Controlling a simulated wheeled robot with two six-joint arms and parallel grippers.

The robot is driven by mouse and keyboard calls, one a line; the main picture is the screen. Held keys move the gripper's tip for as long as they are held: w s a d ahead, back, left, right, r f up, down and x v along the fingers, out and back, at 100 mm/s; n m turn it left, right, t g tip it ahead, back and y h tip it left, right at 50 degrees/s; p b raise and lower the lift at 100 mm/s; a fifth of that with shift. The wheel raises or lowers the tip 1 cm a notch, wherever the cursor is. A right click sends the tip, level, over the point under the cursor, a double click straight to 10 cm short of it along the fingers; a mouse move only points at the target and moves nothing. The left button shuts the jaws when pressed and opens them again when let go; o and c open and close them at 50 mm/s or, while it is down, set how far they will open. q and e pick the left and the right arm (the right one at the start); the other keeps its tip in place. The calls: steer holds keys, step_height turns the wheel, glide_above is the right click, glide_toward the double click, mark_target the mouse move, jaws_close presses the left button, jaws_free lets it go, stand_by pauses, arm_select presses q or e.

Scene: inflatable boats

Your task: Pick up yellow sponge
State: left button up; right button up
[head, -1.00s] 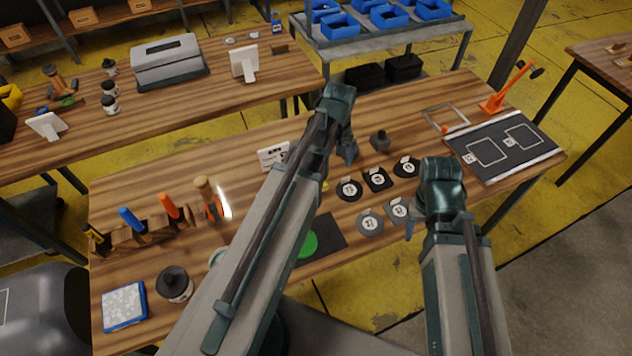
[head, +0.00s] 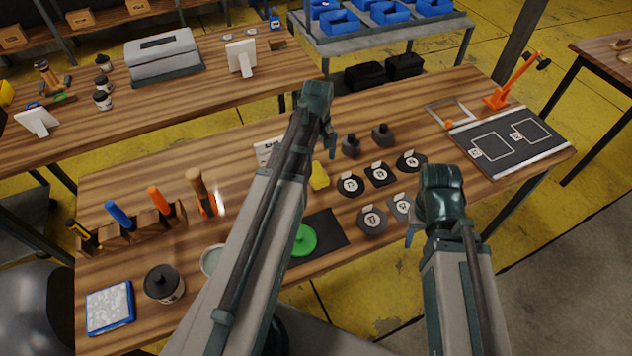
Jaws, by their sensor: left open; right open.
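The yellow sponge (head: 319,176) lies on the wooden workbench, just right of my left forearm and left of the round black-and-white patches. My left gripper (head: 331,147) is open and empty above the bench, a little beyond the sponge in the picture; its fingers point down. My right gripper (head: 410,236) is open and empty near the front edge of the bench, to the right of the sponge. My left arm hides part of the bench beside the sponge.
Dark weights (head: 351,146) stand close right of my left gripper. Several patches (head: 350,186) lie right of the sponge. A green disc (head: 303,240) on a black mat (head: 328,229) lies in front. A tool rack (head: 130,230) and a lidded jar (head: 164,284) stand left.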

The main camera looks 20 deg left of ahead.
mark_target(318, 174)
arm_select(q)
steer(key=shift+f+b, duration=0.9)
steer(key=shift+f, duration=0.5)
arm_select(e)
steer(key=shift+f, duration=1.45)
arm_select(q)
step_height(318, 174, down, 5)
steer(key=b, duration=0.5)
steer(key=shift+s+d+f, duration=0.15)
steer(key=shift+f, duration=0.05)
steer(key=shift+r, duration=0.1)
arm_select(e)
step_height(318, 174, down, 5)
steer(key=shift+f, duration=0.1)
arm_select(q)
steer(key=c, duration=1.3)
steer(key=shift+c, duration=0.2)
steer(key=shift+r, duration=0.1)
